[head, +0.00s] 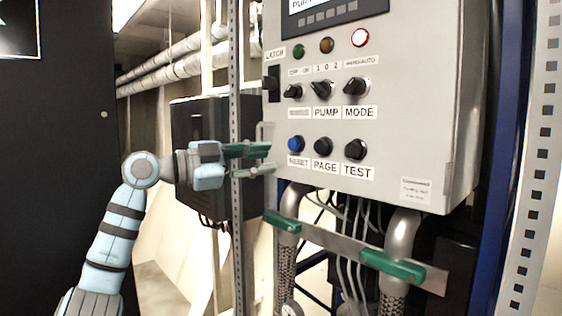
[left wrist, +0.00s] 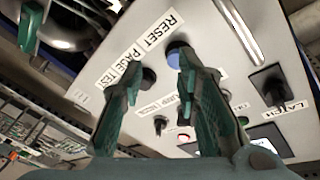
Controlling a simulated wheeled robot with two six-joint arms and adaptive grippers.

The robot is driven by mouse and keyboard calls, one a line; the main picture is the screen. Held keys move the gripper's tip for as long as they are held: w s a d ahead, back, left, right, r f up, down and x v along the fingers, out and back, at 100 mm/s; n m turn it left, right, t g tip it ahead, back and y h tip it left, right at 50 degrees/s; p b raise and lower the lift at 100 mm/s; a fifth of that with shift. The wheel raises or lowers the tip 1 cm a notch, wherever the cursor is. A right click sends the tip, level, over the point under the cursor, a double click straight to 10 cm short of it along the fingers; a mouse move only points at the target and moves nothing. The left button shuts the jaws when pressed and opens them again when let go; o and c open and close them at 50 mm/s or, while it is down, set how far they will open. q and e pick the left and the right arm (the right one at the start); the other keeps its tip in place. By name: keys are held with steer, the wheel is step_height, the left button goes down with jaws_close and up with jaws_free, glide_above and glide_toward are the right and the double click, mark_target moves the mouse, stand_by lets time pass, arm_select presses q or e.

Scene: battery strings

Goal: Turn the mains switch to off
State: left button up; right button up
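The control box (head: 420,110) carries a row of dark rotary knobs. The left knob (head: 293,91) of this row has OFF and ON marks above it, and the label below it is too blurred to read. It appears to be the mains switch; its exact angle is unclear. My left gripper (head: 268,160) is open and empty, at the box's lower left edge, below this knob and left of the blue RESET button (head: 296,144). In the left wrist view my gripper's parted fingers (left wrist: 155,75) face the panel, near RESET (left wrist: 178,52). My right gripper is not in view.
The PUMP (head: 321,88) and MODE (head: 355,87) knobs stand right of it, with PAGE (head: 323,146) and TEST (head: 355,150) buttons below. A black LATCH handle (head: 271,85) and a perforated post (head: 236,210) are at left.

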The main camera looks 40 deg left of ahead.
mark_target(286, 93)
arm_select(q)
steer(key=s+a+r+t+h, duration=0.1)
steer(key=s+a+r+t, duration=0.25)
steer(key=s+r, duration=0.6)
steer(key=shift+m+g, duration=0.35)
steer(key=shift+m, duration=0.05)
steer(key=p+x, duration=0.8)
steer(key=x, duration=0.7)
steer(key=shift+w+a+p, duration=0.1)
steer(key=shift+w+p, duration=0.3)
steer(key=shift+f, duration=0.1)
jaws_close()
